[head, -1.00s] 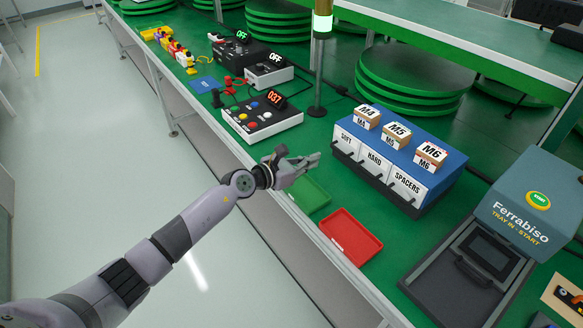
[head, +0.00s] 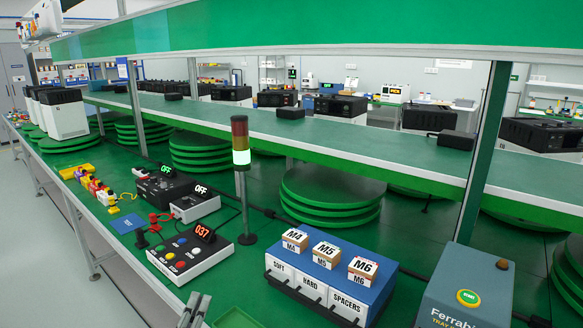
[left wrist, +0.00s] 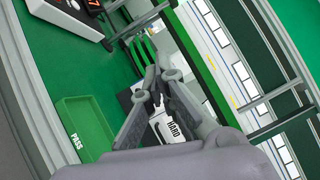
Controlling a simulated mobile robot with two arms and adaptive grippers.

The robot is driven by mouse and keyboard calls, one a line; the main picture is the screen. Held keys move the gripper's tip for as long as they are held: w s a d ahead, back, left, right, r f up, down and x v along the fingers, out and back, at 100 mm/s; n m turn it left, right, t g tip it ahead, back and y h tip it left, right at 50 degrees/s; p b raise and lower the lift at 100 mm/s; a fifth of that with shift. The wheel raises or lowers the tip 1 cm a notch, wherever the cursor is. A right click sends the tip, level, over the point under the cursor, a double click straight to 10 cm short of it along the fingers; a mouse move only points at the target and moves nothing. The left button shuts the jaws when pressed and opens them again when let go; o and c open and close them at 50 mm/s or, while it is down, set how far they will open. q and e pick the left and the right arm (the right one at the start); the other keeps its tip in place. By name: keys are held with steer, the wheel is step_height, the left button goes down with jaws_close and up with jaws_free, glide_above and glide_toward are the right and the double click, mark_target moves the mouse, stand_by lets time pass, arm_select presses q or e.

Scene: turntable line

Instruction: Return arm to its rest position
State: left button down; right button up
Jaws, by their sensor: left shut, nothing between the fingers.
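My left gripper (head: 194,311) shows only as grey fingertips at the bottom edge of the head view, in front of the button box. In the left wrist view the gripper (left wrist: 158,78) has its fingers drawn together with nothing between them. Most of my left arm is out of the head view. A green tray marked PASS (left wrist: 72,108) lies beside the fingers in the left wrist view. Its rim also shows at the bottom of the head view (head: 236,318). My right gripper is in neither view.
A white button box (head: 182,255) reading 037 stands just behind the fingertips. A signal tower (head: 241,180) glows green. A blue drawer unit (head: 362,292) with SOFT, HARD and SPACERS drawers and a grey Ferrabiso machine (head: 470,275) stand to the right. Floor (head: 35,255) at left is clear.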

arm_select(q)
steer(key=s+a+f+n+g+y, duration=0.55)
steer(key=s+f+n+g, duration=0.25)
steer(key=s+f+n, duration=0.5)
steer(key=s+d+f+n+g+h, duration=0.2)
steer(key=s+d+n+g, duration=0.15)
steer(key=s, duration=0.55)
steer(key=s+d+f+n+g+h, duration=0.25)
steer(key=s+n+g, duration=0.2)
steer(key=s, duration=0.55)
step_height(320, 180, down, 26)
steer(key=m+g, duration=0.1)
steer(key=s+a+f, duration=0.2)
steer(key=s+f, duration=0.6)
steer(key=s+a+f+g, duration=0.1)
steer(key=s+f, duration=0.7)
steer(key=s, duration=0.1)
steer(key=shift+s+a+f+g, duration=0.25)
steer(key=shift+a+f+g, duration=0.05)
steer(key=shift+a+f, duration=0.1)
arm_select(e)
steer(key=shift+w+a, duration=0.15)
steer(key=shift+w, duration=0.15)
